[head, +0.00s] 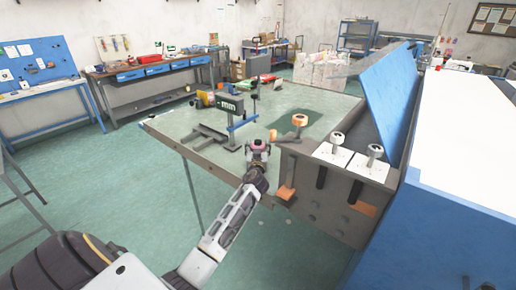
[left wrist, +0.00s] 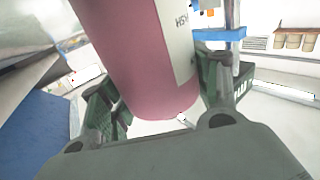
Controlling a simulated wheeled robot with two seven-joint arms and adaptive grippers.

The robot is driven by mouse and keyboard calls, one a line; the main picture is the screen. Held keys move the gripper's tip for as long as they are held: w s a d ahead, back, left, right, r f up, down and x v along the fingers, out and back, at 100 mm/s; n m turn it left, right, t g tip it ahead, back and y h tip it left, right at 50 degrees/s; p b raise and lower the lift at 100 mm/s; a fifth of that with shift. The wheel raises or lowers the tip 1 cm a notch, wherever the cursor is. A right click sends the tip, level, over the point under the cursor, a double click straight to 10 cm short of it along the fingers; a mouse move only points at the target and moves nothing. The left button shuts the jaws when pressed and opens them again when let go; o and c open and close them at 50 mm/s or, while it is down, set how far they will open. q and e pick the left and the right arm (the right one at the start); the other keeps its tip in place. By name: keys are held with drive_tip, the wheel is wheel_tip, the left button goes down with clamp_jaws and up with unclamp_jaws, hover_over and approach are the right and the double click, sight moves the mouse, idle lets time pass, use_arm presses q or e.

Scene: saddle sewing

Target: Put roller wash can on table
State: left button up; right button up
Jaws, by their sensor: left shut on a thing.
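The roller wash can is a pink cylinder with a pale printed label. In the left wrist view the can (left wrist: 140,55) stands large between the green-padded fingers of my left gripper (left wrist: 163,92). In the head view my left gripper (head: 258,152) is shut on the small pink can (head: 259,146), in front of the grey-green table (head: 310,97) near its front edge. I cannot tell whether the can touches the table. My right gripper is not in view.
A measuring stand with a green display (head: 230,105) is on the table behind my left gripper. A grey metal box (head: 325,205) with white blocks and knobs, and a large blue machine (head: 450,230), are to the right. An orange-topped tool (head: 300,120) stands nearby.

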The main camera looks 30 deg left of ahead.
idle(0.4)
use_arm(q)
drive_tip(key=o, duration=1.3)
drive_tip(key=shift+f, duration=0.1)
drive_tip(key=shift+b+v, duration=1.05)
drive_tip(key=shift+v, duration=4.7)
drive_tip(key=shift+s+d, duration=0.15)
drive_tip(key=shift+s, duration=0.1)
